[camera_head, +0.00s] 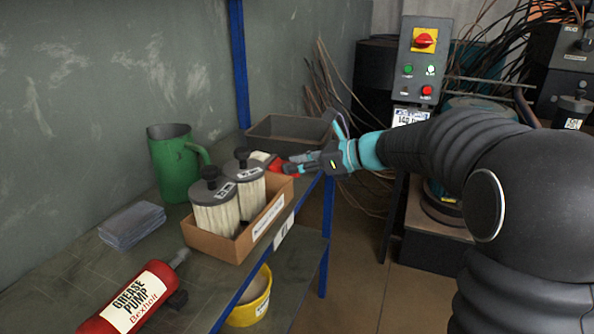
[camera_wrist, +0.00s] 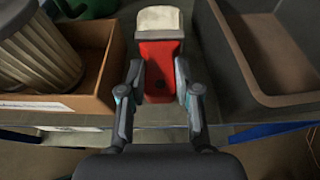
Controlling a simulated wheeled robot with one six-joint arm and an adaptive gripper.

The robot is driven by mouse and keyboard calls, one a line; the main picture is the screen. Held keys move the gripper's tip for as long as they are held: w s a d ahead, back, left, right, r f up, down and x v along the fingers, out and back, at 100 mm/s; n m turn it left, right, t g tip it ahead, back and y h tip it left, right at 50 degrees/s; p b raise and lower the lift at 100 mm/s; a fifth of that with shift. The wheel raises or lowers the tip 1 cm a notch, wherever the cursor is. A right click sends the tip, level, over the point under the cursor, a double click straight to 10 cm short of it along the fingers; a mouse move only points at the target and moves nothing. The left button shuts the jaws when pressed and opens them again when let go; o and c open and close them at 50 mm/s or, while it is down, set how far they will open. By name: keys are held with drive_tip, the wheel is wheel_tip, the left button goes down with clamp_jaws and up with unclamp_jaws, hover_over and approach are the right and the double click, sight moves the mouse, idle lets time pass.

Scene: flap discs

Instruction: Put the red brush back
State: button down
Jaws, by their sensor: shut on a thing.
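The red brush (camera_wrist: 160,70) has a red body and pale bristles that point away from me in the wrist view. My gripper (camera_wrist: 161,84) is shut on the red body, with one finger on each side. In the head view the brush (camera_head: 275,163) shows partly at the tip of my gripper (camera_head: 290,166), just beyond the cardboard box and in front of the grey bin. In the wrist view it lies between the cardboard box on the left and the grey bin on the right. I cannot tell whether it touches the shelf.
A cardboard box (camera_head: 236,247) holds two filters (camera_head: 216,207). A grey bin (camera_head: 287,137) stands at the shelf's far end. A green jug (camera_head: 172,165), grey sheets (camera_head: 132,224) and a red grease pump (camera_head: 130,300) are on the shelf. A yellow bucket (camera_head: 250,300) stands below.

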drive_tip(key=shift+f, duration=0.85)
drive_tip(key=c, duration=0.8)
unclamp_jaws()
